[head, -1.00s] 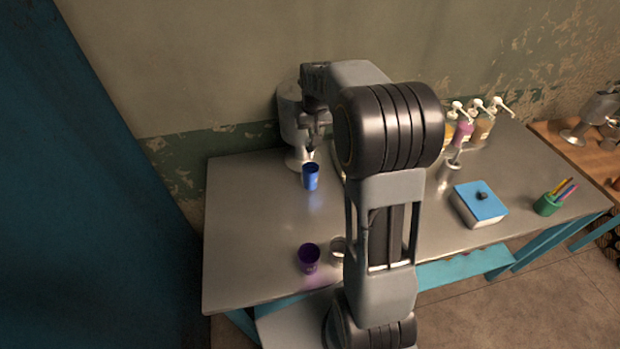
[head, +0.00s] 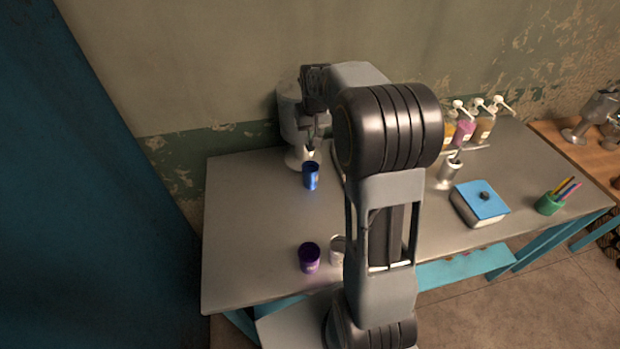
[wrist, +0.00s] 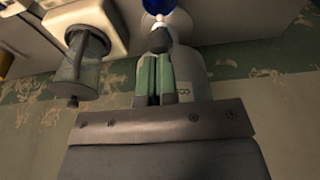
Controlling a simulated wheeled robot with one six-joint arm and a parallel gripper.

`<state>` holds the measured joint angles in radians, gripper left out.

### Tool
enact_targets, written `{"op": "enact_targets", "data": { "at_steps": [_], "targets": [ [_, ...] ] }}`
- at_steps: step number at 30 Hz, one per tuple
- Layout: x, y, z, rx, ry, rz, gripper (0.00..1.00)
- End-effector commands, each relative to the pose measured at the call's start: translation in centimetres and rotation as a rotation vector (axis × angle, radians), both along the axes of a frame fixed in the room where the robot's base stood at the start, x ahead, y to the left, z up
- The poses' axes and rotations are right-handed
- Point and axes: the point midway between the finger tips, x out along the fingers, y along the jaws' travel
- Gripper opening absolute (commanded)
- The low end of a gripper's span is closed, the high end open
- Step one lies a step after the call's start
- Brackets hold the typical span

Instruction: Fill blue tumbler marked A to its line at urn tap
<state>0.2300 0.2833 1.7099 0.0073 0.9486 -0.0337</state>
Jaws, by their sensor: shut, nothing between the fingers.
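The blue tumbler (head: 311,176) stands upright on the metal table, in front of and below the tap of the pale grey urn (head: 288,118). Its mark, its line and any contents cannot be made out. In the wrist view, part of the blue tumbler (wrist: 158,5) shows at the top edge, beyond the dark tap (wrist: 160,40). My gripper (head: 311,146) is at the urn's front, above the tumbler. In the wrist view its green fingers (wrist: 155,70) are together and empty, close to the tap; contact cannot be told. The urn body (wrist: 190,75) shows behind them.
A purple cup (head: 309,257) and a metal cup (head: 337,250) stand near the table's front edge. The table's left part (head: 245,230) is clear.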

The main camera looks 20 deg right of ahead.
Motion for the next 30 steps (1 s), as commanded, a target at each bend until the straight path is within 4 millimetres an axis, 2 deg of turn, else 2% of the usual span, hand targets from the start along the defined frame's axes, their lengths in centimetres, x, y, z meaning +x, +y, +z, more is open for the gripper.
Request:
{"op": "enact_targets", "data": {
  "at_steps": [27,30],
  "targets": [
    [0.0,0.0,-2.9,0.0,0.0,0.0,0.0],
    [0.0,0.0,-2.8,0.0,0.0,0.0,0.0]
  ]
}}
